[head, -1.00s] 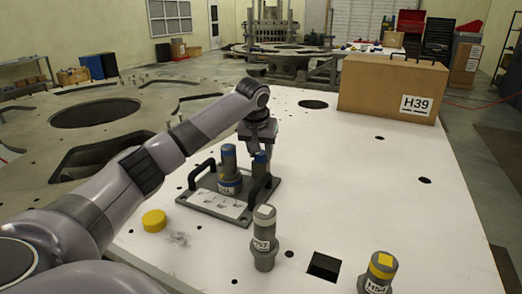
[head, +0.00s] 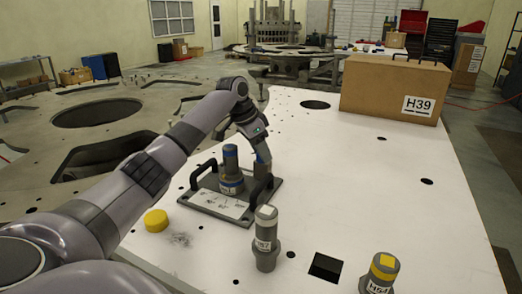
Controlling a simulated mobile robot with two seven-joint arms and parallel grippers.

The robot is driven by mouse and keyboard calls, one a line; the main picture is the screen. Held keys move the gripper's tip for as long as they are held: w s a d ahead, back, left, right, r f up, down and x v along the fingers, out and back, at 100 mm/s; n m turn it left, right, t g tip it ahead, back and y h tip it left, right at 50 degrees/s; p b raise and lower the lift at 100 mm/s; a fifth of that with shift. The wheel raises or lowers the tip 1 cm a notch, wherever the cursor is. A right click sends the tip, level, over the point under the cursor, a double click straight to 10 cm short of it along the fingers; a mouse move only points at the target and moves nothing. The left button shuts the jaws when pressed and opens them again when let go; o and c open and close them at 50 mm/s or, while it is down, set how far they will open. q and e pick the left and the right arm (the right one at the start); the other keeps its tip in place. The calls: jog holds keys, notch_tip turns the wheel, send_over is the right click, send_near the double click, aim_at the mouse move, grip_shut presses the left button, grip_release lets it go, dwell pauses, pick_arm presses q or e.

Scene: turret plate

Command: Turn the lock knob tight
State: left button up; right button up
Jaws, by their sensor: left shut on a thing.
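A grey turret plate (head: 260,202) with two black handles and a white label sheet lies on the white table. A grey post (head: 231,163) with a blue band stands upright on it. The lock knob, blue-topped in the earlier frame, is on the plate to the right of this post. It is now mostly hidden by my left gripper (head: 263,170), which reaches down over it, tilted, and is shut on it. How far the knob is turned cannot be seen. My right gripper is not in view.
A yellow cap (head: 156,220) lies left of the plate. A grey post marked H57 (head: 266,245) and a yellow-topped one (head: 382,272) stand in front, near a square hole (head: 325,267). A cardboard box marked H39 (head: 392,88) stands at the back. The table's right side is clear.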

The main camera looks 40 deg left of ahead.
pick_arm(q)
jog(key=shift+m, duration=0.6)
jog(key=shift+h, duration=0.3)
jog(key=o, duration=1.1)
jog(key=shift+c, duration=0.2)
jog(key=shift+a+r, duration=0.1)
jog(key=v, duration=0.7)
jog(key=shift+b, duration=0.35)
jog(key=shift+g, duration=0.3)
